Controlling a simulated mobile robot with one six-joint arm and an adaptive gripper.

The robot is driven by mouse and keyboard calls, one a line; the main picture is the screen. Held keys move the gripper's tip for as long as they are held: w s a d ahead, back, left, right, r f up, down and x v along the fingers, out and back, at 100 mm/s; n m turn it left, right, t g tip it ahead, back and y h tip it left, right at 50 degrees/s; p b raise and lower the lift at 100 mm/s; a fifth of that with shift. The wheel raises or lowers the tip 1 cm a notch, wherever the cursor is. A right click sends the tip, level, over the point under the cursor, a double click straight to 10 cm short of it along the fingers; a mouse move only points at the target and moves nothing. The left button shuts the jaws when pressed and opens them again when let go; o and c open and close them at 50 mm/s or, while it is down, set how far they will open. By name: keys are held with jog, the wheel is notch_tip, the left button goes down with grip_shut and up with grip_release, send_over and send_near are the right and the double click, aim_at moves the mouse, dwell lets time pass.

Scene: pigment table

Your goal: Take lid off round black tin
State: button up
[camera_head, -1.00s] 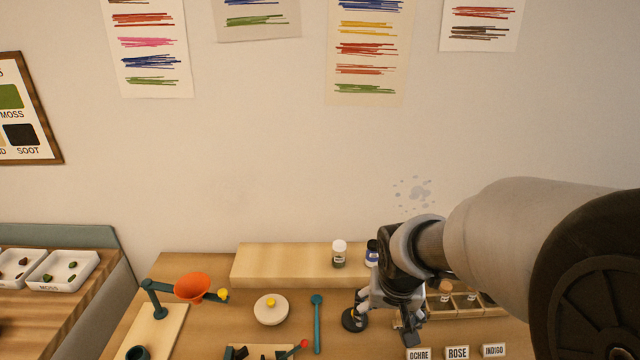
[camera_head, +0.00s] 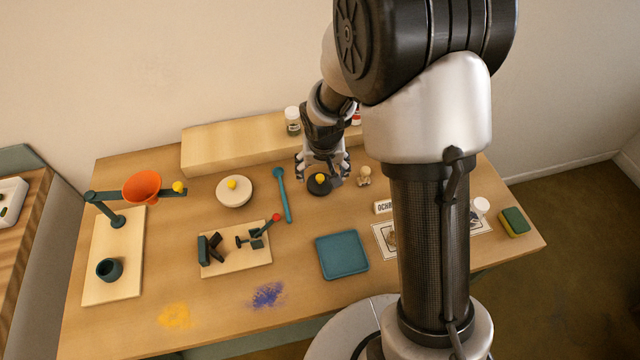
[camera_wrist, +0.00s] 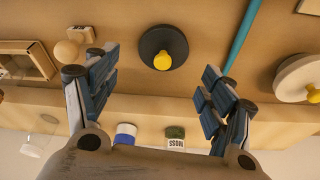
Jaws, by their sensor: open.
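The round black tin (camera_head: 319,184) stands on the table with a yellow knob on its dark lid. It also shows in the wrist view (camera_wrist: 152,41), with the knob (camera_wrist: 162,61) toward the camera. My gripper (camera_head: 323,172) is just above and behind the tin in the head view. In the wrist view its two fingers (camera_wrist: 160,88) are spread wide with nothing between them. The tin lies ahead of the fingertips, roughly centred between them, and appears apart from them. The seam between lid and tin cannot be made out.
A teal stick (camera_head: 283,195) and a cream round pot with yellow knob (camera_head: 234,191) are left of the tin. A small wooden figure (camera_head: 364,177) is close on its right. A raised wooden shelf (camera_head: 225,142) with jars is behind. A teal tray (camera_head: 342,255) lies in front.

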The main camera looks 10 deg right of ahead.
aim_at(320, 179)
jog(key=b+x, duration=0.1)
jog(key=x, duration=0.2)
jog(key=b+x, duration=0.1)
jog(key=x, duration=0.1)
jog(key=shift+w+a+f, duration=0.15)
jog(key=shift+a+f, duration=0.1)
jog(key=shift+f, duration=0.1)
jog(key=shift+r, duration=0.1)
jog(key=c, duration=1)
